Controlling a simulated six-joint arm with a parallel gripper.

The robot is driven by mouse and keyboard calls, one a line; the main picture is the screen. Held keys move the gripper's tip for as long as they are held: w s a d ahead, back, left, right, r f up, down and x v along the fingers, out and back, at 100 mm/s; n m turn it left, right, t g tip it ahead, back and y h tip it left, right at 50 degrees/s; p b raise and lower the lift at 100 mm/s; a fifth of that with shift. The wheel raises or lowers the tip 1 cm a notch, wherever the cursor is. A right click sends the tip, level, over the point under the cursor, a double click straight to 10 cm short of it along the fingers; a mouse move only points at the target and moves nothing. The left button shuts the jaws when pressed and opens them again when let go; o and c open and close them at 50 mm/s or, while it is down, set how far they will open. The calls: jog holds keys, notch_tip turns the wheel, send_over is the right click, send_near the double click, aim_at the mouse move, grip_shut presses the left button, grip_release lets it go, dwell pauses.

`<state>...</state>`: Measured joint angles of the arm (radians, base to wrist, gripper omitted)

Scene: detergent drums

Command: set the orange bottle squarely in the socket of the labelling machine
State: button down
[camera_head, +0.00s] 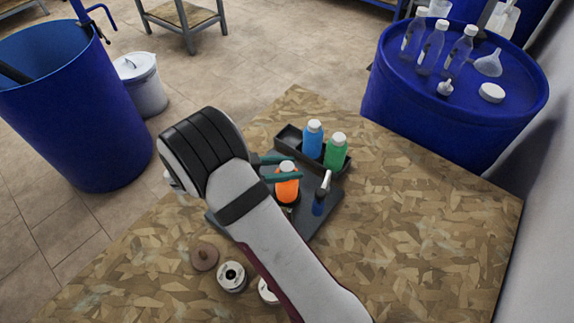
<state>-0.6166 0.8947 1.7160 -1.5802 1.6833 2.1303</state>
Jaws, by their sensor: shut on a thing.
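The orange bottle (287,189) has a white cap and stands about upright over the dark base of the labelling machine (325,222). My gripper (288,168) reaches in from the left, its two teal fingers shut on the orange bottle near its cap. A dark round shape shows around the foot of the bottle, where the socket seems to be. I cannot tell whether the bottle rests in the socket or hangs just above it. My arm hides the left part of the machine.
A blue bottle (312,142) and a green bottle (336,153) stand in a dark tray (289,138) just behind. A small dark-blue post with a light top (321,195) stands to the right. Label rolls (231,277) lie in front. The wooden tabletop (430,225) is clear at right.

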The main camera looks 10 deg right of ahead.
jog(key=shift+c, duration=1.8)
grip_release()
jog(key=v, duration=1.5)
jog(key=shift+a, duration=0.35)
jog(key=shift+s+r, duration=0.1)
